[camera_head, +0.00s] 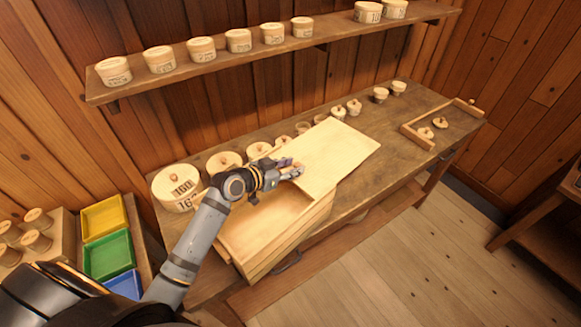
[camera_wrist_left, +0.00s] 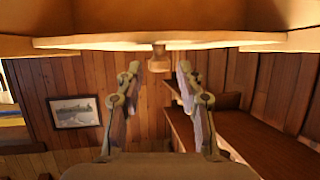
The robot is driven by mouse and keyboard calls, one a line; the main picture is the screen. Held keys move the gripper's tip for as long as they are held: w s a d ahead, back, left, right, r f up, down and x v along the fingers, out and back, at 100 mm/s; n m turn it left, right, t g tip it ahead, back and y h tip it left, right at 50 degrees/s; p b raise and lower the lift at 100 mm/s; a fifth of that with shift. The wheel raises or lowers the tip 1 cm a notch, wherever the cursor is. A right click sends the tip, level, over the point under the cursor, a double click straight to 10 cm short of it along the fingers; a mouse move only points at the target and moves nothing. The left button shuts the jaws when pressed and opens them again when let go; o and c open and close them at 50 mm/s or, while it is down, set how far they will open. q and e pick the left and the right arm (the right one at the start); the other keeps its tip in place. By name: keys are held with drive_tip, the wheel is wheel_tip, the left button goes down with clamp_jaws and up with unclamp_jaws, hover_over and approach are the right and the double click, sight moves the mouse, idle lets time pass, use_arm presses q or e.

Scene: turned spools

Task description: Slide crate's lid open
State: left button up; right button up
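The pale wooden crate (camera_head: 290,250) stands on the workbench with its near-left part open, showing a bare inside. Its flat lid (camera_head: 340,155) is shifted toward the far right and covers the rest, reaching past the crate over the bench. My left gripper (camera_head: 296,170) is at the lid's near-left edge. In the left wrist view its two fingers (camera_wrist_left: 157,72) are apart. A small wooden knob (camera_wrist_left: 159,58) shows between the fingertips, under a pale board edge (camera_wrist_left: 160,43); no finger visibly touches it. My right gripper is in neither view.
Lidded round boxes, including a large one (camera_head: 175,188), line the back of the workbench (camera_head: 375,125). A shelf (camera_head: 220,65) above holds more. Yellow (camera_head: 103,218), green (camera_head: 109,255) and blue (camera_head: 125,284) trays lie at left.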

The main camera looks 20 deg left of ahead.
use_arm(q)
drive_tip(key=shift+o, duration=0.2)
drive_tip(key=v, duration=0.7)
drive_tip(key=shift+s, duration=0.15)
drive_tip(key=shift+a+r, duration=0.1)
drive_tip(key=shift+a, duration=0.05)
